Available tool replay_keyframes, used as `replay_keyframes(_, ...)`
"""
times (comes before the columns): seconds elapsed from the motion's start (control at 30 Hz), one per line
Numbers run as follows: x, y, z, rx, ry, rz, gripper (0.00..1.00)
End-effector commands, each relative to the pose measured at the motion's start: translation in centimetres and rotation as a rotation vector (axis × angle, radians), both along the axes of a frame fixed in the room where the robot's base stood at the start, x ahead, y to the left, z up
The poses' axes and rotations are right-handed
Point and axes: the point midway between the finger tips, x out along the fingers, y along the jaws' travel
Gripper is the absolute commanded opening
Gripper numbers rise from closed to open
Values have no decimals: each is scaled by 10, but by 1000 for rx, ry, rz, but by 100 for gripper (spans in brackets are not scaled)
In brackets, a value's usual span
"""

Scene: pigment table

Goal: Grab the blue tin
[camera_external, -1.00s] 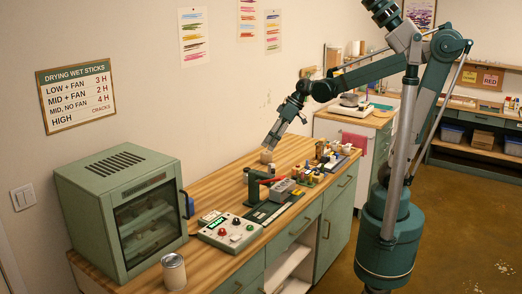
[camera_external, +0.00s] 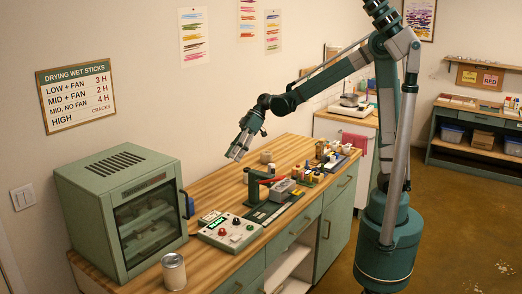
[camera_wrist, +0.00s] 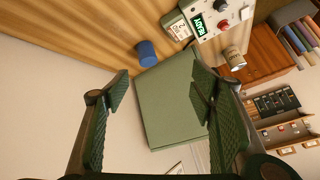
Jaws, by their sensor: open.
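The blue tin (camera_wrist: 148,53) stands on the wooden bench beside the green drying cabinet in the wrist view.
The green drying cabinet (camera_external: 115,165) stands next to the tin. A control box (camera_external: 230,232) with knobs and a lit display is to the tin's right. A pale can (camera_external: 174,271) stands at the bench's front.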

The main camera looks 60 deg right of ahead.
Motion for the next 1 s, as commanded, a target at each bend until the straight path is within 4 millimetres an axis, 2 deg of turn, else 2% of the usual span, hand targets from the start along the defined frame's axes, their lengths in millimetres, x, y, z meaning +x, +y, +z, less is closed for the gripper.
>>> replay_keyframes(0.1, 16, 14, -12, 31, -15, 54, 56)
replay_keyframes(0.5, 59, 56, -50, 146, -85, 235, 56)
replay_keyframes(1.0, 101, 103, -110, 307, -204, 446, 56)
